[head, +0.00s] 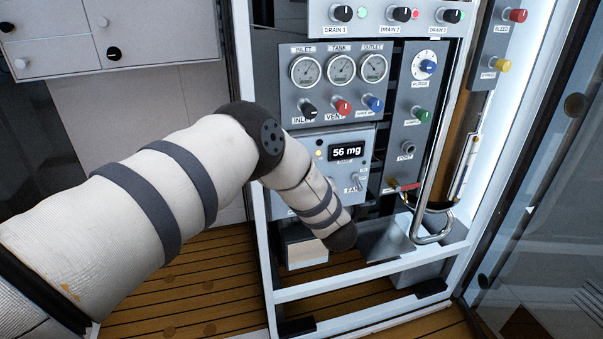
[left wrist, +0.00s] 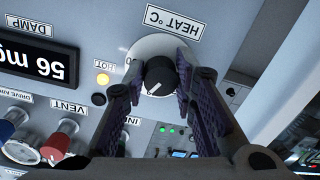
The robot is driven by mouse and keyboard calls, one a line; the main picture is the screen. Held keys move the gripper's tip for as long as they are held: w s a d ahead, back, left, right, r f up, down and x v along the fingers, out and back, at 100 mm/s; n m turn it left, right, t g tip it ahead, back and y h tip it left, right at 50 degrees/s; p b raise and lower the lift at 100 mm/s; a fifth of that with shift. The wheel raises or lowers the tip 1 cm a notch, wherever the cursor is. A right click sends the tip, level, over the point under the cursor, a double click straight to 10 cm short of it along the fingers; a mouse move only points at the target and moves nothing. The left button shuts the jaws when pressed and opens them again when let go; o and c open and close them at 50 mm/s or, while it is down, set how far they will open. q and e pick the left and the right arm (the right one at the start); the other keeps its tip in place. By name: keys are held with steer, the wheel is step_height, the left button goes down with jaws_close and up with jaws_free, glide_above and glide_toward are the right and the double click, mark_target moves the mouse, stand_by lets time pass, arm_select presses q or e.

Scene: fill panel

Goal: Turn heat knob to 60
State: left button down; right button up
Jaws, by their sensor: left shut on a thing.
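The heat knob (left wrist: 158,74) is a round black knob on a white dial plate, under a "HEAT °C" label (left wrist: 172,17) that appears upside down in the left wrist view. A white mark on the knob points to the lower left of that picture. The dial's numbers cannot be read. My left gripper (left wrist: 157,80) has one finger on each side of the knob and is shut on it. In the head view my left arm (head: 180,180) hides the heat knob and the gripper. My right gripper is in neither view.
A display (head: 346,151) reads "56 mg", with a lit yellow HOT lamp (left wrist: 103,79) nearby. Gauges and the VENT knob (head: 343,107) sit above.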

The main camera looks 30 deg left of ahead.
arm_select(q)
steer(key=m+b, duration=0.1)
steer(key=m, duration=1.1)
steer(key=shift+y, duration=0.4)
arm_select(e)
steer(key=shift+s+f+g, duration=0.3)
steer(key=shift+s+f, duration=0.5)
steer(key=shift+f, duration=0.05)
arm_select(q)
steer(key=shift+s, duration=0.1)
steer(key=c, duration=1.3)
jaws_free()
steer(key=v, duration=1.2)
